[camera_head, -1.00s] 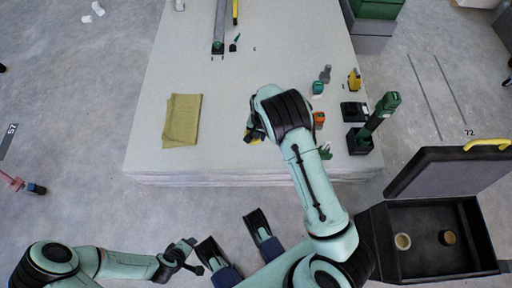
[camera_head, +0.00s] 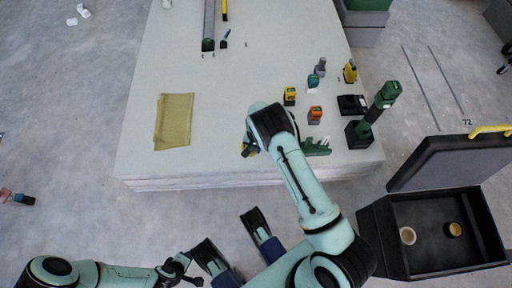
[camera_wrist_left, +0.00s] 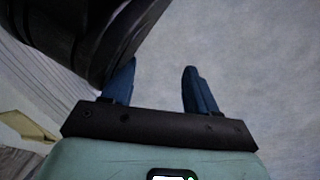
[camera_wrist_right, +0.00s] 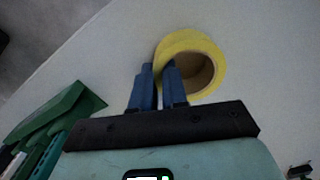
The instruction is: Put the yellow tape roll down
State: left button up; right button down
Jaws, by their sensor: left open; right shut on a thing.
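The yellow tape roll (camera_wrist_right: 213,49) is in the right wrist view, a ring with a tan inside. My right gripper (camera_wrist_right: 158,66) is shut on its rim, one finger at the outside and one at the opening. The pale panel stack (camera_wrist_right: 255,40) is behind the roll; I cannot tell whether the roll touches it. In the head view my right gripper (camera_head: 250,149) is over the near part of the stack (camera_head: 225,100), and the arm mostly hides the roll. My left gripper (camera_wrist_left: 160,68) is open and empty above the bare floor.
A tan cloth (camera_head: 174,121) lies left of the right gripper. A green object (camera_head: 317,147), an orange tape measure (camera_head: 314,115), a yellow one (camera_head: 290,96) and a green drill (camera_head: 374,112) stand right. An open black case (camera_head: 440,205) is at the right. The stack's middle is clear.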

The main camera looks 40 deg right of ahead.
jog(key=shift+f, duration=0.1)
jog(key=c, duration=1.1)
grip_release()
jog(key=shift+c, duration=0.2)
